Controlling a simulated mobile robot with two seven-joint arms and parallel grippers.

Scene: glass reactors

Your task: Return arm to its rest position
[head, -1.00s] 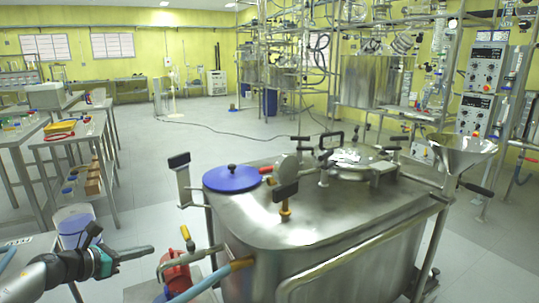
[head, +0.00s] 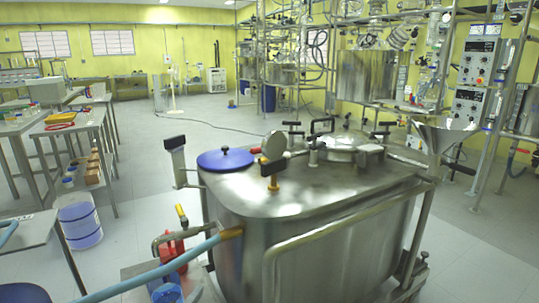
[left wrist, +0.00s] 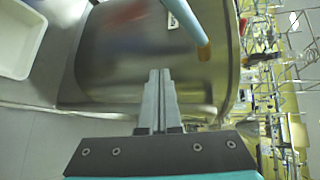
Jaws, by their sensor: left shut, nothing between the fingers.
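My left gripper (left wrist: 159,82) shows in the left wrist view with its two grey fingers side by side, shut and empty. Beyond the fingertips is the curved steel wall of a large vessel (left wrist: 110,60); I cannot tell the gap. My right gripper is in neither view.
The steel reactor (head: 330,235) fills the centre right, with a blue lid (head: 226,159) on top. A pale blue hose (head: 150,272) runs to its side, near a red object (head: 172,250). A white bucket (head: 79,222) stands left. A white tub (left wrist: 20,40) shows in the wrist view.

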